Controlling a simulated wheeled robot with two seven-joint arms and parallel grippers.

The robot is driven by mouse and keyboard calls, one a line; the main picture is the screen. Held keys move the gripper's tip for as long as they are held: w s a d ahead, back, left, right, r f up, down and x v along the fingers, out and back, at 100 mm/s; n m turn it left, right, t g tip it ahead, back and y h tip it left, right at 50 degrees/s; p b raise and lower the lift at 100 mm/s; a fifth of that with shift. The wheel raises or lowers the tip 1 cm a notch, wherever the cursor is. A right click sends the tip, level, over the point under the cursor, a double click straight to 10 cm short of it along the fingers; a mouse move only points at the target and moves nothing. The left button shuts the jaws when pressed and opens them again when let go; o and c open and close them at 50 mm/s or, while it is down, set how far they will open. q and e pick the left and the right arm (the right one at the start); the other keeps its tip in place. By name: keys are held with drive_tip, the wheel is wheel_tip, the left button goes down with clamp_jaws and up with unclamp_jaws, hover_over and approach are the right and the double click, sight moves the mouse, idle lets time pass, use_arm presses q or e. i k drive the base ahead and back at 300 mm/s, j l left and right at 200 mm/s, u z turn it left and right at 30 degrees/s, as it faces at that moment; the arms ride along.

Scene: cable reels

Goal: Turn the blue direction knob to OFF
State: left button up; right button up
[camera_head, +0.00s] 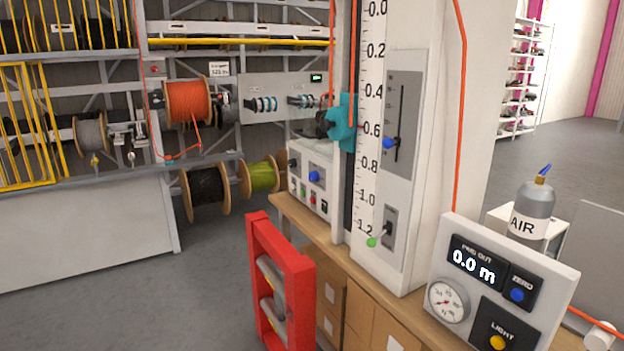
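A white control box (323,207) stands on the wooden bench, left of the tall scale column. On its front is a blue knob (314,176), with a dark knob (293,163) to its left and small green and red buttons below. The labels there are too small to read, so I cannot tell the blue knob's setting. Another blue knob (388,143) sits on a slotted grey plate on the column. A blue button (517,295) is marked ZERO on the front right panel. Neither of my grippers is in view.
A red frame with rollers (273,270) stands in front of the bench, below the control box. The white scale column (425,200) rises right of the box. A display panel (495,285) is at front right. Cable reels (188,100) hang at left. The floor at left is clear.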

sight(313, 176)
drive_tip(key=i+j+u, duration=0.6)
drive_tip(key=i, duration=0.4)
drive_tip(key=i+j+u, duration=0.25)
drive_tip(key=i, duration=0.3)
drive_tip(key=i+u, duration=0.3)
drive_tip(key=i, duration=0.2)
drive_tip(key=i+z, duration=0.3)
drive_tip(key=i, duration=0.15)
drive_tip(key=i+j+z, duration=0.15)
drive_tip(key=i+z, duration=0.15)
drive_tip(key=i, duration=0.15)
drive_tip(key=i+j+z, duration=0.3)
drive_tip(key=i, duration=0.15)
drive_tip(key=l, duration=0.1)
